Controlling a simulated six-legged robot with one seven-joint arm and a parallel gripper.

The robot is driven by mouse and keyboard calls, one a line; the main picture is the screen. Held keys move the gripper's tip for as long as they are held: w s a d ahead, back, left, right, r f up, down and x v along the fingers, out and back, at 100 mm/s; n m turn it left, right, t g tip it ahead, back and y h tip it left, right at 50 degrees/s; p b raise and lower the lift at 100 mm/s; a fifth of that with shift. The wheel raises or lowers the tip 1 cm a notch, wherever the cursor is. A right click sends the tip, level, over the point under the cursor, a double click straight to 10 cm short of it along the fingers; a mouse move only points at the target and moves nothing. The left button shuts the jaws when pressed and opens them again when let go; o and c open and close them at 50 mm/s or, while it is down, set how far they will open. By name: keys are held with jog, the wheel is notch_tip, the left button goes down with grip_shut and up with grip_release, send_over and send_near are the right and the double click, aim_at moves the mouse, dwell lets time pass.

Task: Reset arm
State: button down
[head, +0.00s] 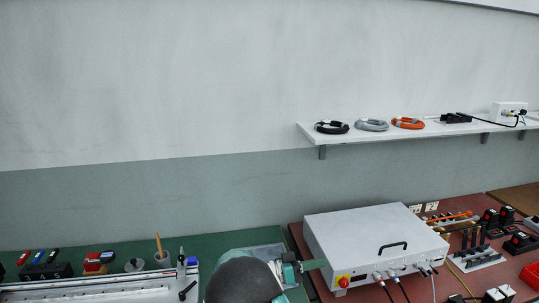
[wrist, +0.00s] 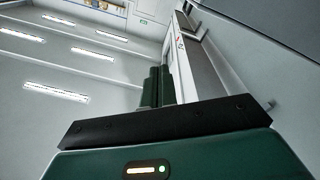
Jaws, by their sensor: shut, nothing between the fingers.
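My gripper (wrist: 159,72) shows in the wrist view as two dark green fingers side by side, pressed together and empty. They stand beyond a black bar and a green housing with a small lit strip. The wrist view looks up past them at a room with ceiling lights, and no work surface shows there. In the head view, a dark grey rounded part of my arm with teal pieces rises at the bottom centre, in front of the green bench (head: 215,262).
A white control box (head: 365,238) with a red button and cables stands on the red bench (head: 295,232), close right of my arm. A white rail (head: 100,284) and small tools lie left. A wall shelf (head: 340,137) holds cable coils. The wall above is clear.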

jog(key=s+d+r+n+g+y, duration=0.1)
jog(key=s+d+r+g+y, duration=0.15)
jog(key=s+d+y, duration=0.35)
jog(key=s+d+r+n+g+y, duration=0.15)
jog(key=s+r+y, duration=0.25)
jog(key=s, duration=0.4)
jog(key=s+a+r+n+t+y, duration=0.3)
jog(key=s+r+y, duration=0.1)
jog(key=s, duration=0.4)
jog(key=s+a+r+n+t+y, duration=0.3)
jog(key=s+r+n+y, duration=0.1)
jog(key=s, duration=0.5)
jog(key=shift+a+r+t+y, duration=0.2)
jog(key=shift+t+y, duration=0.1)
jog(key=shift+y, duration=0.1)
jog(key=shift+d, duration=0.2)
